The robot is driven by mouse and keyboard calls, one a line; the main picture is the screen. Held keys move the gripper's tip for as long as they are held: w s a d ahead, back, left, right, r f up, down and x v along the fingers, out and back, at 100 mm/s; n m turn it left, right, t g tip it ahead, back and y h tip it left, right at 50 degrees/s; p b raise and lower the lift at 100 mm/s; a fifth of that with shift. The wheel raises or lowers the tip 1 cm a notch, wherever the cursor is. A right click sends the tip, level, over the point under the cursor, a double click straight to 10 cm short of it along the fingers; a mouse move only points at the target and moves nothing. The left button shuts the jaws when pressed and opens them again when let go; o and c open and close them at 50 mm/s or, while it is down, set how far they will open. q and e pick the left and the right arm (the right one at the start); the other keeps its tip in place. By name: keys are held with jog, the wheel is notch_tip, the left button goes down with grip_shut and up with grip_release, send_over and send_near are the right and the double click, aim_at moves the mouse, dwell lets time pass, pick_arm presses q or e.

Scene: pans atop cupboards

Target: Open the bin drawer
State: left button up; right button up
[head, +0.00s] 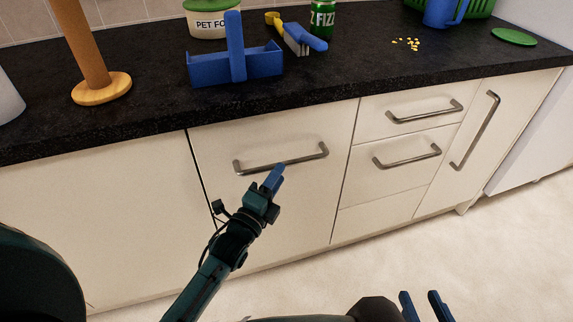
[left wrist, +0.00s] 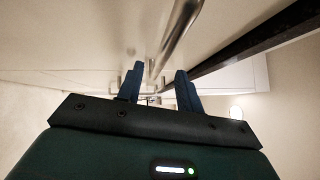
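The bin drawer seems to be the wide cream front (head: 310,200) below the counter, in the middle of the head view. It looks closed. Its grey bar handle (head: 302,160) runs across near the top. My left gripper (head: 277,174) is at the middle of this handle, its blue fingers pointing up at it. My right gripper (head: 423,300) is low at the bottom edge, open and empty.
Two smaller drawers with handles (head: 425,112) (head: 408,157) and a tall handled door (head: 500,115) are to the right. The dark counter (head: 340,75) above holds a blue caddy (head: 235,65), a wooden stand (head: 100,88) and a brush (head: 297,40). The floor (head: 480,250) in front is clear.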

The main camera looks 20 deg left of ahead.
aim_at(287, 164)
pick_arm(q)
jog(key=x, duration=0.5)
jog(key=shift+w+b, duration=0.15)
jog(key=shift+b, duration=0.15)
jog(key=shift+c, duration=0.6)
grip_shut()
